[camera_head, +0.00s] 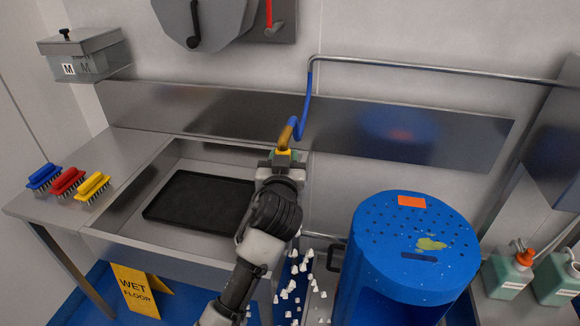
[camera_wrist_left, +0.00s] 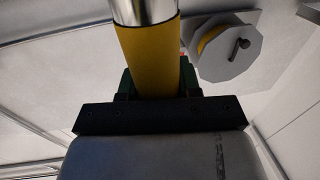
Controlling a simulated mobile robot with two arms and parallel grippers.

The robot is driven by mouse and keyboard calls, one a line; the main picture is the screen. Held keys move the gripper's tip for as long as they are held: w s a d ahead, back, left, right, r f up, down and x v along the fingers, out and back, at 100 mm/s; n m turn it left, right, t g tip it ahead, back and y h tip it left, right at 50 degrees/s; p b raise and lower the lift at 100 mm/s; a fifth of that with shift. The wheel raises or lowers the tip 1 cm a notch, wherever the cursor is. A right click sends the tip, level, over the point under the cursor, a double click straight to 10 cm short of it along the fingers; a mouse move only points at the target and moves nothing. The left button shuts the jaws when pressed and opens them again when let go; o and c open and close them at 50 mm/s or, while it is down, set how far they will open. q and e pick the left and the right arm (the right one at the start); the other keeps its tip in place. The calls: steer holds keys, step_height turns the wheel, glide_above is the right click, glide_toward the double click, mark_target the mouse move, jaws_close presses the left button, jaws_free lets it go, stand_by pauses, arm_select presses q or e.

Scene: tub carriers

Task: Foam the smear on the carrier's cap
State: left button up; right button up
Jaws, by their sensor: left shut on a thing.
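The carrier (camera_head: 380,268) is a large blue tub form at the right, with a round blue cap (camera_head: 377,226) dotted with dark holes. A yellow-green smear (camera_head: 431,243) lies on the cap's right part, near a dark slot and an orange label (camera_head: 411,201). My left gripper (camera_head: 281,158) is over the right side of the sink, shut on a yellow lance grip with a blue hose (camera_head: 299,126) running up from it. In the left wrist view the yellow grip (camera_wrist_left: 150,62) with a metal end sits between the fingers. The lance is apart from the cap. My right gripper is not in view.
A black mat (camera_head: 198,199) lies in the steel sink. Blue, red and yellow brushes (camera_head: 67,182) stand on the left counter. White foam-like bits (camera_head: 290,285) lie between sink and carrier. Green bottles (camera_head: 507,276) stand at right. A yellow wet-floor sign (camera_head: 141,293) is below.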

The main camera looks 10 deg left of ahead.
arm_select(q)
steer(key=w+a+b, duration=0.2)
steer(key=w+a, duration=0.7)
steer(key=w, duration=0.2)
steer(key=shift+w+f, duration=0.25)
steer(key=shift+w, duration=0.05)
